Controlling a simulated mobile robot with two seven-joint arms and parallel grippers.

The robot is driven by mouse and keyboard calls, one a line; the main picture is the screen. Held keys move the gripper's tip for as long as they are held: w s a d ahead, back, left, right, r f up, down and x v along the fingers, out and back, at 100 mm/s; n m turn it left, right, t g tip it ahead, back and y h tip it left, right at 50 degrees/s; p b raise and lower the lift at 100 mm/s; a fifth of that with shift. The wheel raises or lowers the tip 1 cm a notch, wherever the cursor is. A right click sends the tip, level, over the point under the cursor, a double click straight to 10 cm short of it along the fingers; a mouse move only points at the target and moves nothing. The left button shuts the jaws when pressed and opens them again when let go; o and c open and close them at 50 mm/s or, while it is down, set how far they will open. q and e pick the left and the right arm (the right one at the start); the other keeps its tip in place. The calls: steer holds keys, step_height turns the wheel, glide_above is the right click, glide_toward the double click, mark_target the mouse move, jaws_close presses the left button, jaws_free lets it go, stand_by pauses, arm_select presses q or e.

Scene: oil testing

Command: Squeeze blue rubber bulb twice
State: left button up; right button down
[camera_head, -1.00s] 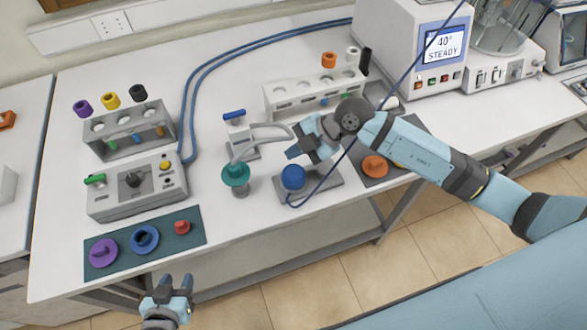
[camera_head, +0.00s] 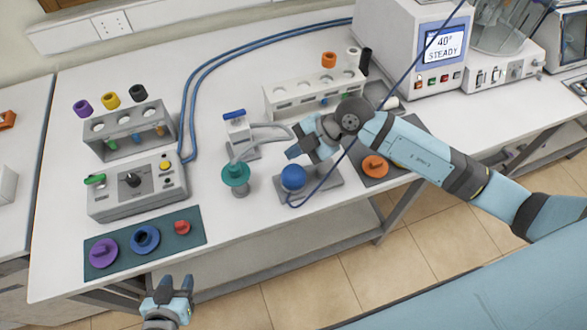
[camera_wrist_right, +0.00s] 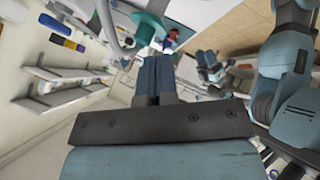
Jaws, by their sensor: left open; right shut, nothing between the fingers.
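The blue rubber bulb (camera_head: 293,177) sits on a grey base plate (camera_head: 325,186) near the table's front edge in the head view. My right gripper (camera_head: 293,153) is just above and behind the bulb, close to it; I cannot tell whether it touches. In the right wrist view its fingers (camera_wrist_right: 157,72) are together with nothing between them. The bulb is not clearly visible in that view. My left gripper (camera_head: 172,284) is open and empty at the bottom, in front of the table edge and away from the bulb.
A teal knob (camera_head: 235,174) on a stand with a tube is just left of the bulb. A dark mat (camera_head: 195,231) with purple, blue and red caps lies front left. A tube rack (camera_head: 310,95) stands behind. An orange cap (camera_head: 375,166) is to the right.

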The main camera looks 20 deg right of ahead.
arm_select(q)
steer(key=shift+r, duration=0.1)
arm_select(e)
steer(key=shift+a+r, duration=0.2)
steer(key=shift+r, duration=0.05)
steer(key=a+r+m+y, duration=0.1)
steer(key=a+r+y, duration=0.4)
steer(key=r+y, duration=0.3)
steer(key=w+d+r+m+t, duration=0.2)
steer(key=w+r+m+t, duration=0.3)
steer(key=r+m+t, duration=0.25)
steer(key=w+d+f+m+g+h+p, duration=0.1)
steer(key=w+d+f+m+h, duration=0.15)
steer(key=f+m+h, duration=0.65)
arm_select(q)
steer(key=shift+s+a+n+y+p, duration=0.15)
steer(key=shift+a+n+y+p, duration=0.15)
steer(key=shift+a, duration=0.25)
arm_select(e)
steer(key=s+d+f+m+g, duration=0.1)
steer(key=s+f+g, duration=0.2)
steer(key=s+g, duration=0.2)
steer(key=shift+s+m+g+y, duration=0.35)
steer(key=shift+s+y, duration=0.05)
steer(key=shift+s, duration=0.4)
arm_select(q)
steer(key=shift+r, duration=0.1)
arm_select(e)
steer(key=shift+d+f, duration=0.1)
steer(key=shift+d, duration=0.05)
